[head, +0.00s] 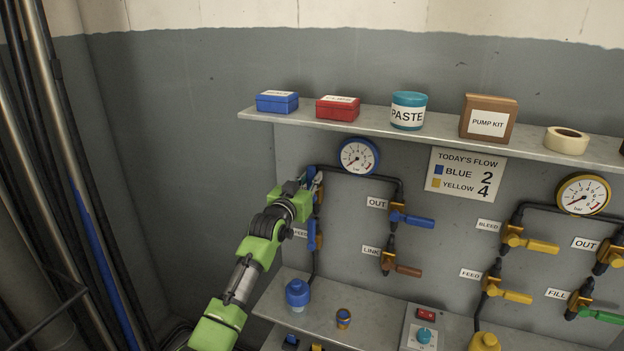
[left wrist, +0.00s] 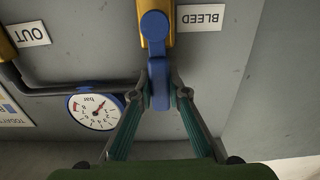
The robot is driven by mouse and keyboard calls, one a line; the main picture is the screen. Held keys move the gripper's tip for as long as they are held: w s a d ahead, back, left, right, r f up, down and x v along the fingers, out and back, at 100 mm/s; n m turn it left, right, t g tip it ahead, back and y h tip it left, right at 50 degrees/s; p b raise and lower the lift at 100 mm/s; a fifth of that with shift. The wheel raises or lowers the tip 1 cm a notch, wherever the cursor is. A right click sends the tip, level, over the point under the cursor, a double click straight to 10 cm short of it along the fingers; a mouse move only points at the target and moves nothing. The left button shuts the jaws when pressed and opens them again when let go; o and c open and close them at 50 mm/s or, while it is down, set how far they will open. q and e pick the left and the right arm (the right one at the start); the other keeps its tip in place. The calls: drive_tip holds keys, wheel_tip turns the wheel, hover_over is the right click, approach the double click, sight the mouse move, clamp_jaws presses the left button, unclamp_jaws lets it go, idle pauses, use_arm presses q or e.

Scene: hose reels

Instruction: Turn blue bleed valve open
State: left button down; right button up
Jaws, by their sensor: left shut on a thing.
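The blue bleed valve has a brass body (left wrist: 157,42) and a blue lever (left wrist: 159,88), beside the BLEED label (left wrist: 200,17) in the left wrist view, which is upside down. The lever lies in line with the valve body. My left gripper (left wrist: 160,82) is shut on this lever, one finger on each side. In the head view my left gripper (head: 313,182) is at the upper left of the panel, left of and below the blue-rimmed gauge (head: 359,156). My green arm and gripper hide most of the valve there. My right gripper is not in view.
The blue FEED lever (head: 312,234) is just below my gripper. The blue OUT lever (head: 413,220) and brown LINK lever (head: 405,270) stick out to the right. A shelf (head: 260,114) with boxes runs above. A lower shelf (head: 272,309) holds a blue bottle (head: 297,293).

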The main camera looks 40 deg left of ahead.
use_arm(q)
drive_tip(key=shift+f, duration=0.1)
drive_tip(key=c, duration=2)
unclamp_jaws()
drive_tip(key=shift+o, duration=0.4)
drive_tip(key=shift+s, duration=0.1)
drive_tip(key=v, duration=1.1)
drive_tip(key=shift+s, duration=0.4)
